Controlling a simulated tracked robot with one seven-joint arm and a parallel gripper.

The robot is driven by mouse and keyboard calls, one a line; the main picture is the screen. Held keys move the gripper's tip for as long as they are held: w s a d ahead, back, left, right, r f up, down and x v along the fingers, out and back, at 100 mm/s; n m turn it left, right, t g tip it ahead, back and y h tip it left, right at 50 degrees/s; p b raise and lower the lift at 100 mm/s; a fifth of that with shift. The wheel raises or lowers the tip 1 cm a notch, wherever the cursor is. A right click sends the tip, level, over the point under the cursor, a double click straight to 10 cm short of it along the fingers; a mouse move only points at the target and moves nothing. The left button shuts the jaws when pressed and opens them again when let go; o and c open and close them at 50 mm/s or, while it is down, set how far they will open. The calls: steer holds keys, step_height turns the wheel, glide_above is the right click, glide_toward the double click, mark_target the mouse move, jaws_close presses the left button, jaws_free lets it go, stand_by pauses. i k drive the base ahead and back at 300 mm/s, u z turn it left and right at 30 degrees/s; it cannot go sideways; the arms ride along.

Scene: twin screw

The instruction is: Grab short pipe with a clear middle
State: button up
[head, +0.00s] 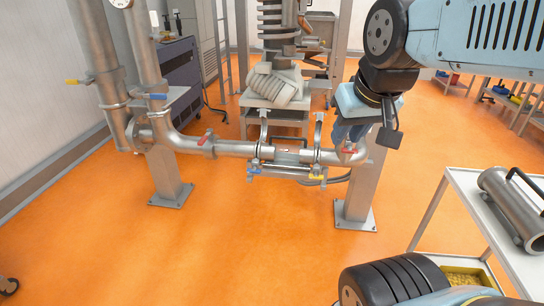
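A short pipe section that looks clear in its middle (288,152) sits in the horizontal steel pipe run, between two clamps. The left clamp (263,130) and the right clamp (317,132) each have an arm standing up. My gripper (350,138) points down at the right end of this run, in front of the pipe elbow and right of the clear section. It appears apart from the clear section. Its fingers are small and partly hidden, so I cannot tell whether they are open or shut.
A white cart (468,190) at the right carries a steel pipe with a handle (512,208), and a yellow bin (465,278) is below. Grey posts (168,178) support the pipe run. A large screw machine (278,85) stands behind. The orange floor in front is clear.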

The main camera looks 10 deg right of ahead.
mark_target(305, 155)
steer(key=z, duration=0.2)
steer(key=i, duration=0.9)
steer(key=u, duration=0.1)
